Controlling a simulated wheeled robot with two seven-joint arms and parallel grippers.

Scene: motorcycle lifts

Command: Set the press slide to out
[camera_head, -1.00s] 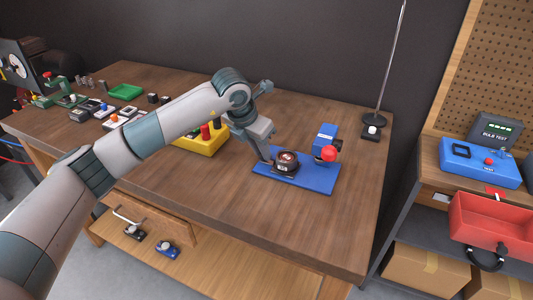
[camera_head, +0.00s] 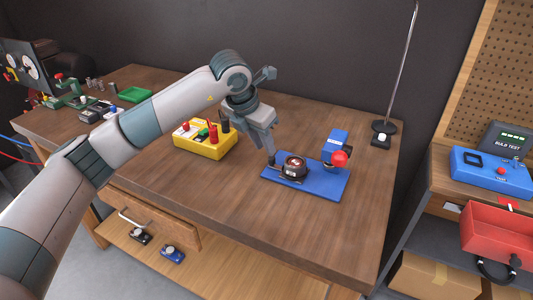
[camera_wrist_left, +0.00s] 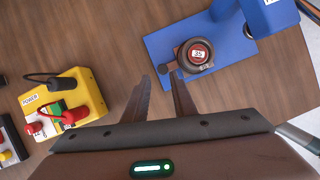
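The blue press stands on the workbench, with a flat blue base (camera_head: 325,188), an upright blue head (camera_head: 335,145) and a red ball knob (camera_head: 340,159). A dark round part with a red-and-white label (camera_head: 294,167) sits on the base; it also shows in the wrist view (camera_wrist_left: 199,52). A small dark knob (camera_wrist_left: 164,69) juts from its left side. My left gripper (camera_head: 268,150) is just left of and above this part. In the wrist view its two fingers (camera_wrist_left: 160,77) are apart with nothing between them, tips close to the small knob. Touching cannot be told. My right gripper is not seen.
A yellow power box (camera_head: 206,143) with red and black plugs stands left of the press. A lamp-like stand (camera_head: 384,127) is behind at the right. The bench front is clear.

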